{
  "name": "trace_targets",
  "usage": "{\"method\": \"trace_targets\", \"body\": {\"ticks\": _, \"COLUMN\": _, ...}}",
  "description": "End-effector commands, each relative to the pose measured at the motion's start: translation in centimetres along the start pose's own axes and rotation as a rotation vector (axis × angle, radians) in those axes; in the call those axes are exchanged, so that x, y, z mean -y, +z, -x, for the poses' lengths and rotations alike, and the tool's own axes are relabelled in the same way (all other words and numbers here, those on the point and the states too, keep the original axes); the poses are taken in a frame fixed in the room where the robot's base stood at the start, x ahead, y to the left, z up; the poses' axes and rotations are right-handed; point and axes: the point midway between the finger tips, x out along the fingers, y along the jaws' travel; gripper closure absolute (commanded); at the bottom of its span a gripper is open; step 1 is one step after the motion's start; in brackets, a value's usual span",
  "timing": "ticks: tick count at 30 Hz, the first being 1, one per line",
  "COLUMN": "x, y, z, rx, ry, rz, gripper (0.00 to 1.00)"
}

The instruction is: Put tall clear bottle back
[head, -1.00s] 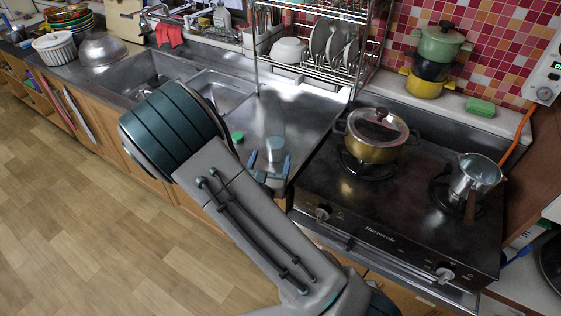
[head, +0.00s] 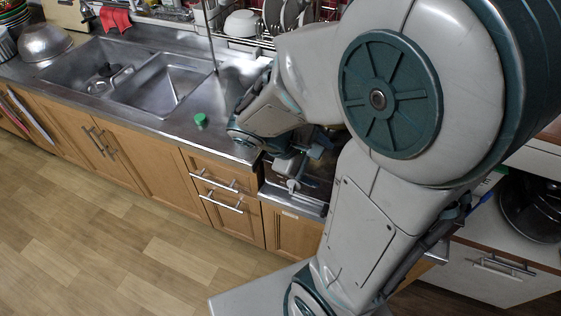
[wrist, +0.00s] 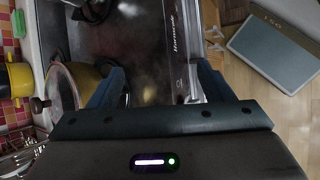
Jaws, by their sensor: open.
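I cannot make out the tall clear bottle in the current views; my arm hides part of the counter and stove in the head view. A small green item (head: 200,119), perhaps a cap, shows on the steel counter right of the sink; I cannot tell whether clear glass is under it. My gripper (head: 305,165) is near the stove's front edge, partly hidden by my arm. In the wrist view my gripper (wrist: 160,85) has its two fingers wide apart with nothing between them, facing the dark stove top (wrist: 145,40).
A gold pot (wrist: 62,88) stands on the stove beside one finger, and a yellow pot (wrist: 17,80) is further left. The steel sink (head: 160,82) is left of the green item. A metal bowl (head: 45,42) stands at the far left. The floor in front is clear.

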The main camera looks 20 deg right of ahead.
Motion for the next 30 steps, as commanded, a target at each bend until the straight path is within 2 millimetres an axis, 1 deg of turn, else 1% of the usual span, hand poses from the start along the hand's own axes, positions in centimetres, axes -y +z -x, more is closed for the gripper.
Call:
{"method": "trace_targets", "body": {"ticks": 1, "x": 0.6, "y": 0.5, "z": 0.6, "rx": -0.044, "ry": -0.064, "rz": -0.074, "gripper": 0.26}}
{"method": "trace_targets", "body": {"ticks": 3, "x": 1.5, "y": 0.8, "z": 1.6, "rx": -0.103, "ry": -0.153, "rz": -0.165, "gripper": 0.26}}
{"method": "trace_targets", "body": {"ticks": 5, "x": 2.2, "y": 0.8, "z": 2.5, "rx": -0.160, "ry": -0.225, "rz": -0.241, "gripper": 0.26}}
{"method": "trace_targets", "body": {"ticks": 9, "x": 3.5, "y": 0.8, "z": 5.3, "rx": -0.297, "ry": -0.379, "rz": -0.417, "gripper": 0.26}}
{"method": "trace_targets", "body": {"ticks": 15, "x": 4.1, "y": 0.6, "z": 9.0, "rx": -0.461, "ry": -0.530, "rz": -0.599, "gripper": 0.26}}
{"method": "trace_targets", "body": {"ticks": 18, "x": 4.2, "y": 0.5, "z": 10.1, "rx": -0.509, "ry": -0.567, "rz": -0.644, "gripper": 0.26}}
{"method": "trace_targets", "body": {"ticks": 22, "x": 4.2, "y": 0.4, "z": 10.7, "rx": -0.531, "ry": -0.586, "rz": -0.667, "gripper": 0.26}}
{"method": "trace_targets", "body": {"ticks": 30, "x": 4.3, "y": 0.4, "z": 10.7, "rx": -0.531, "ry": -0.587, "rz": -0.667, "gripper": 0.26}}
